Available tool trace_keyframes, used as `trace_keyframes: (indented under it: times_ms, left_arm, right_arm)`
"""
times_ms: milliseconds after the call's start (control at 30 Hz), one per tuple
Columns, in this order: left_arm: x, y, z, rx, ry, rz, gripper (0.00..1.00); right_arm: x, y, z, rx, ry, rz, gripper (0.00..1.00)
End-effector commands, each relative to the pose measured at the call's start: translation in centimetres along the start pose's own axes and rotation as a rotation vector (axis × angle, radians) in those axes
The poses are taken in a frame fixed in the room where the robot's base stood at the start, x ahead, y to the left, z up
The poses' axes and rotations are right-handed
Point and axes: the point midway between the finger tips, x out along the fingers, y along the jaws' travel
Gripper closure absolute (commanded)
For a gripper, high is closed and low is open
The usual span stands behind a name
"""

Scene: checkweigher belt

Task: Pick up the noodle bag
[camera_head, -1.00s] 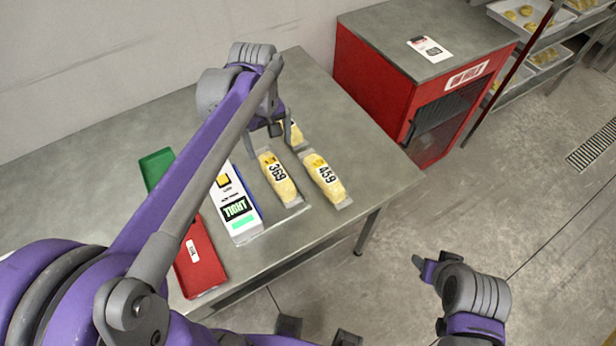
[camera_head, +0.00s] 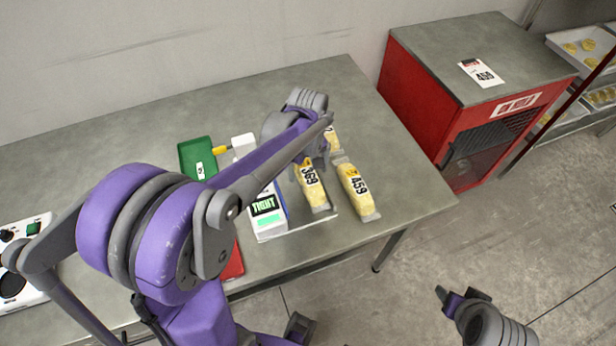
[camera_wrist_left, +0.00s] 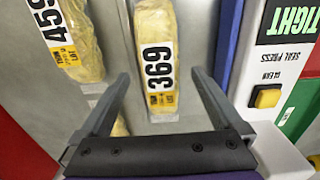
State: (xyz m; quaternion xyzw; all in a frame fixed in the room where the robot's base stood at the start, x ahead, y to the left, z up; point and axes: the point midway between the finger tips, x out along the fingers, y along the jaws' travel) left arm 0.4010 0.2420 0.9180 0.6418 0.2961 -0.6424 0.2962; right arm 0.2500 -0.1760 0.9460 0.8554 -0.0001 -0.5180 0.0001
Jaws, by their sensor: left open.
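Several clear noodle bags with yellow contents lie on the metal table. The bag labelled 369 (camera_head: 312,190) is left of the bag labelled 459 (camera_head: 358,192). A third bag (camera_head: 333,138) is partly hidden behind my left arm. My left gripper (camera_head: 318,155) is over the far end of bag 369. In the left wrist view, the open left gripper (camera_wrist_left: 160,78) has its fingers on either side of bag 369 (camera_wrist_left: 156,50), with bag 459 (camera_wrist_left: 72,40) beyond the left finger. I cannot tell how high the fingers are. My right gripper (camera_head: 456,296) is away from the table, over the floor.
A red cabinet (camera_head: 430,110) stands to the right. The table's right end is clear.

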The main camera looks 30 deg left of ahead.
Motion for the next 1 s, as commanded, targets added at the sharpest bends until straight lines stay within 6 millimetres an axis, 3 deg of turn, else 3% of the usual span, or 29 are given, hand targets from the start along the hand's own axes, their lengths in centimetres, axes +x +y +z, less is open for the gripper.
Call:
trace_keyframes:
  times_ms: [267,800,1000]
  left_arm:
    - [0.32,0.01,0.01,0.0,0.0,0.0,0.02]
    - [0.29,0.01,0.01,0.0,0.0,0.0,0.99]
    - [0.27,0.01,0.01,0.0,0.0,0.0,1.0]
  right_arm:
    - [0.01,0.0,0.02,0.0,0.0,0.0,0.39]
    - [0.01,0.0,0.02,0.0,0.0,0.0,0.39]
    - [0.01,0.0,0.01,0.0,0.0,0.0,0.39]
